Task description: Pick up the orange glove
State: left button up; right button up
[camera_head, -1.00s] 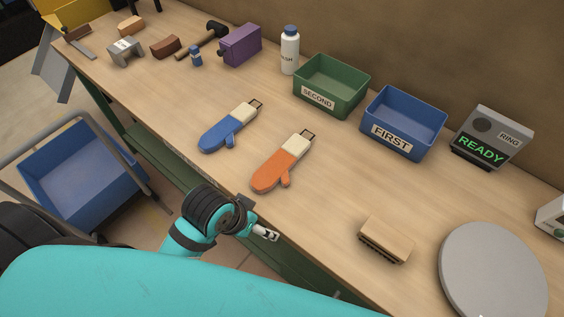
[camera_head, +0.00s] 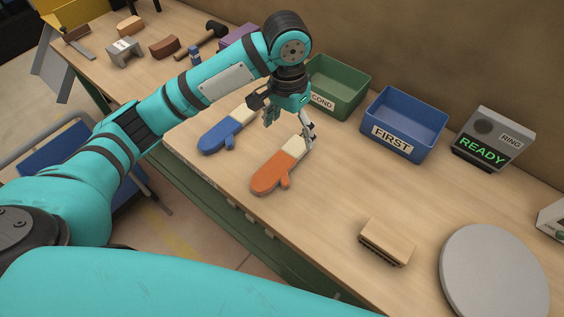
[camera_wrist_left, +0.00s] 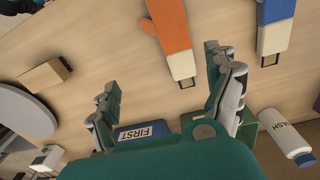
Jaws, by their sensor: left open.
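The orange glove (camera_head: 271,174) lies flat on the bench, its cream cuff and loop pointing toward the bins. It also shows in the left wrist view (camera_wrist_left: 171,22), cuff toward the gripper. My left gripper (camera_head: 290,134) is open and empty, pointing down over the cuff end. In the head view one finger shows left of the cuff and the other at its right side, partly hiding the loop. In the left wrist view the cuff lies between the open fingers (camera_wrist_left: 162,68), nearer the right-hand one. I cannot tell whether a finger touches it. My right gripper is not in view.
A blue glove (camera_head: 222,136) lies close on the left. Behind stand the green bin (camera_head: 345,91), the blue FIRST bin (camera_head: 408,148) and the READY ring box (camera_head: 489,141). A brush (camera_head: 386,242) and grey disc (camera_head: 492,272) lie right. Bench between glove and brush is clear.

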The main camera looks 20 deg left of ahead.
pick_arm(q)
notch_tip(320, 180, up, 2)
jog(key=w+a, duration=0.1)
jog(key=a, duration=0.1)
jog(key=p, duration=0.2)
send_over(283, 160)
jog(key=shift+n+y, duration=0.3)
jog(key=f, duration=1.1)
jog(key=shift+s+d+f, duration=0.1)
jog(key=shift+s+d, duration=0.1)
jog(key=shift+s, duration=0.05)
jog(key=f, duration=0.4)
jog(key=shift+w+a+f+p, duration=0.2)
jog(key=shift+w+f+p, duration=0.1)
jog(key=shift+p, duration=0.1)
jog(key=shift+f, duration=0.5)
jog(key=c, duration=1.3)
